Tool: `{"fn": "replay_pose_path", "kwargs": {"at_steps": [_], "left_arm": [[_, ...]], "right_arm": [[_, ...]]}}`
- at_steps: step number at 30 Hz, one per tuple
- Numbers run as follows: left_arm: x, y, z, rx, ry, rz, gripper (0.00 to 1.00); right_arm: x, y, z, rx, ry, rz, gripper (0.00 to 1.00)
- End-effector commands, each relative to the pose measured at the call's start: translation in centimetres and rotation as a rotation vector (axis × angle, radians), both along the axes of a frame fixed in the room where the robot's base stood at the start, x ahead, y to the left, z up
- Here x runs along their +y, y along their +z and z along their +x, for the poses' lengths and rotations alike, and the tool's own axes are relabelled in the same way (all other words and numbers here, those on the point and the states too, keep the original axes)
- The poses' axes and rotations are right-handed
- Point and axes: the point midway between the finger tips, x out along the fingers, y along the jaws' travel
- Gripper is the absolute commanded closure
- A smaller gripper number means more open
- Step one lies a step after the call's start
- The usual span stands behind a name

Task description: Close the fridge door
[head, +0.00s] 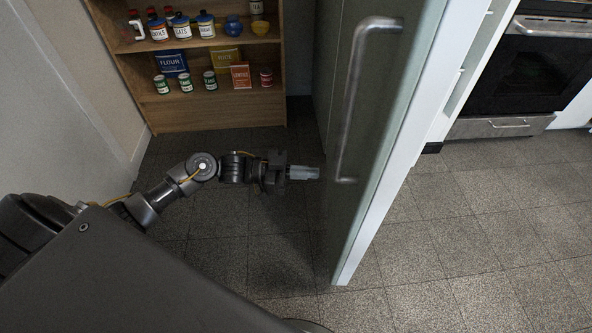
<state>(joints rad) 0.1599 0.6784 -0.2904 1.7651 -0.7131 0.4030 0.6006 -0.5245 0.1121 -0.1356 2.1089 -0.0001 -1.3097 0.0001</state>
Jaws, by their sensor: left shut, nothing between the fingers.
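The fridge door (375,165) stands open in the middle of the head view, its greenish-grey outer face turned left toward my left arm and its white edge turned right. A long metal handle (350,100) runs along the outer face. My left gripper (318,173) is shut and empty, pointing right at the door's outer face, near the lower end of the handle. I cannot tell whether its tips touch the door. The fridge's inside is mostly hidden behind the door. My right gripper is not in view.
A wooden shelf (215,118) with jars, cans and boxes stands at the back left. A stove (520,75) with a drawer stands at the right. A pale wall runs along the left. The tiled floor (480,220) right of the door is clear.

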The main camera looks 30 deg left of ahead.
Motion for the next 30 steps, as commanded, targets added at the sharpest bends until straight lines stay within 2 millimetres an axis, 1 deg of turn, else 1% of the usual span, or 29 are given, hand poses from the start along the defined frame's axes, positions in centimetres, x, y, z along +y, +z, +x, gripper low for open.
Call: {"fn": "replay_pose_path", "kwargs": {"at_steps": [1, 6, 12, 18, 30], "left_arm": [[-1.1, 0.1, 0.5, -0.003, -0.002, -0.004, 1.0], [-4.1, 0.1, 1.9, -0.003, -0.002, -0.003, 1.0], [-6.5, 0.1, 3.0, -0.001, 0.0, -0.002, 1.0], [-7.4, 0.0, 3.4, 0.0, 0.0, -0.001, 1.0], [-7.5, 0.0, 3.4, -0.001, 0.001, 0.0, 1.0]], "right_arm": [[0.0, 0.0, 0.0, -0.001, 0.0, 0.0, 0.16], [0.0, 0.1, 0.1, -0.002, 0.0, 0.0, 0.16], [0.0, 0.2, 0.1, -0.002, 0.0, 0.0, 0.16], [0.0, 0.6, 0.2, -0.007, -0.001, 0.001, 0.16], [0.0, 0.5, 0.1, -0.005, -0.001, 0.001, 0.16]]}}
